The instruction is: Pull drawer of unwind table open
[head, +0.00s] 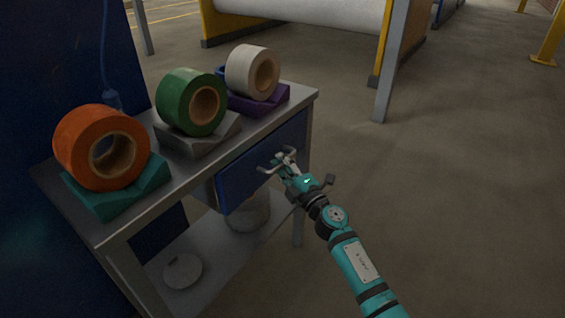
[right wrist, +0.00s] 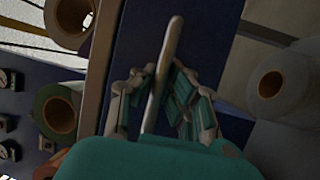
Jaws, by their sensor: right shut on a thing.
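The unwind table (head: 118,226) is a grey metal table at the left in the head view. Its blue drawer (head: 240,184) sits under the table top, with a bar handle on its front. My right gripper (head: 285,161) is at the drawer front, shut on the handle (head: 265,169). In the right wrist view the handle (right wrist: 168,60) is a long bar between the two fingers of my right gripper (right wrist: 158,105), against the dark blue drawer front (right wrist: 208,35). The drawer's front stands close to the table edge; how far it is out is hard to tell. My left gripper is not in view.
On the table top stand an orange roll (head: 82,146), a green roll (head: 177,101) and a white roll (head: 240,68) on holders. A lower shelf (head: 215,262) carries a round disc (head: 183,271) and a roll (head: 248,217). The floor at right is clear.

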